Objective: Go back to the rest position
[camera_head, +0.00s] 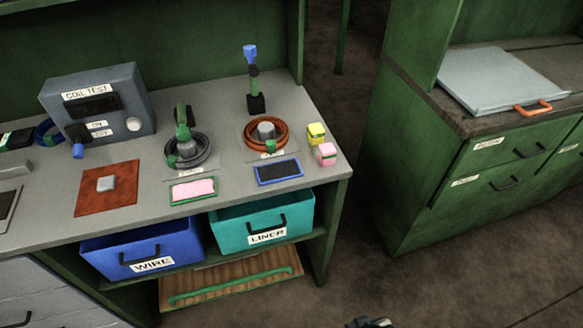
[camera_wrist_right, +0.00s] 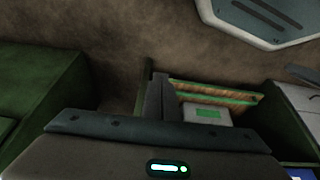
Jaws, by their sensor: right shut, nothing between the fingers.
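My right gripper (camera_wrist_right: 158,100) shows in the right wrist view with its fingers together and nothing between them. It hangs over open floor, with the bench's lower shelf beyond it. In the head view a small dark tip (camera_head: 370,322), probably of my right gripper, shows at the bottom edge, in front of the bench and apart from it. My left gripper is not in view. The grey-topped green workbench (camera_head: 225,110) holds a coil tester (camera_head: 98,105), two coil stands with black (camera_head: 205,155) and orange (camera_head: 280,137) coils, and yellow (camera_head: 316,133) and pink (camera_head: 326,154) blocks.
A blue WIRE bin (camera_head: 190,243) and a teal LINER bin (camera_head: 300,215) sit under the bench top. A wooden tray (camera_head: 230,285) lies below them. A green cabinet (camera_head: 470,190) stands at the right. The brown floor (camera_head: 450,285) between and in front is clear.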

